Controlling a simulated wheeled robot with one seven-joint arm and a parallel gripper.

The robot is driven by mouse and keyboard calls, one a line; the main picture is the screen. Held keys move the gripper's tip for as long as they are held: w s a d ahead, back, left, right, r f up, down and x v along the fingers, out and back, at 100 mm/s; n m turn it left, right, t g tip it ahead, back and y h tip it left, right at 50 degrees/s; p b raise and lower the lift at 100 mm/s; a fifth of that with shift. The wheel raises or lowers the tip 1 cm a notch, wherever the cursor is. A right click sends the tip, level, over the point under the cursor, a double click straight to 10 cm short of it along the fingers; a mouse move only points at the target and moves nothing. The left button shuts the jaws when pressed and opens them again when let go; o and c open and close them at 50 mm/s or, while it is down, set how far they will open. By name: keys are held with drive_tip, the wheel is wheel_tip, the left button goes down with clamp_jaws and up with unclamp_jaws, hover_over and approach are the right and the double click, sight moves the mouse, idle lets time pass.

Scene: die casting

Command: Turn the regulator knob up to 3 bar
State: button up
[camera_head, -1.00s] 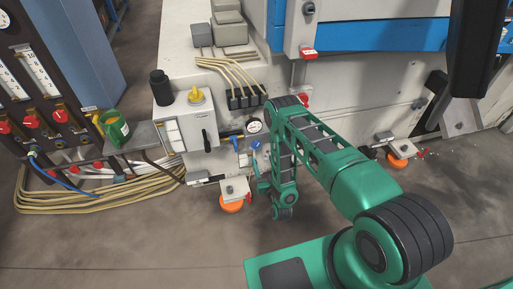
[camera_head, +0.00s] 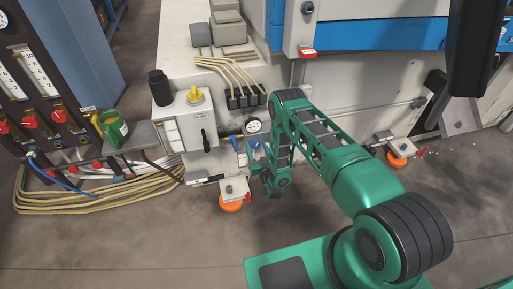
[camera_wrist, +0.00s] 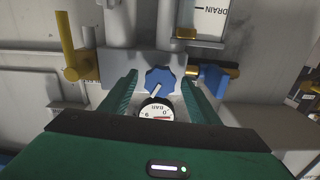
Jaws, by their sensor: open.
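The blue regulator knob (camera_wrist: 159,80) shows in the wrist view on a grey block, with a pale mark on its lower edge. A round gauge (camera_wrist: 157,113) marked BAR sits just below it, seen upside down. Its reading is too small to tell surely; red shows near the 0 side. My gripper (camera_wrist: 160,84) is open, one green finger on each side of the knob, with gaps visible. In the head view the gauge (camera_head: 253,126) is beside the machine's white cabinet, and my gripper (camera_head: 257,166) is just below it; my wrist partly hides the knob.
A brass fitting (camera_wrist: 82,66) stands left of the block, and a blue handle (camera_wrist: 213,75) lies close to the right finger. In the head view, an orange-footed bracket (camera_head: 231,201) sits below my gripper. Hoses (camera_head: 95,193) lie on the floor at left.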

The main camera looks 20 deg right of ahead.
drive_tip(key=shift+c, duration=0.7)
drive_tip(key=c, duration=1)
drive_tip(key=shift+m, duration=0.7)
drive_tip(key=shift+c, duration=0.2)
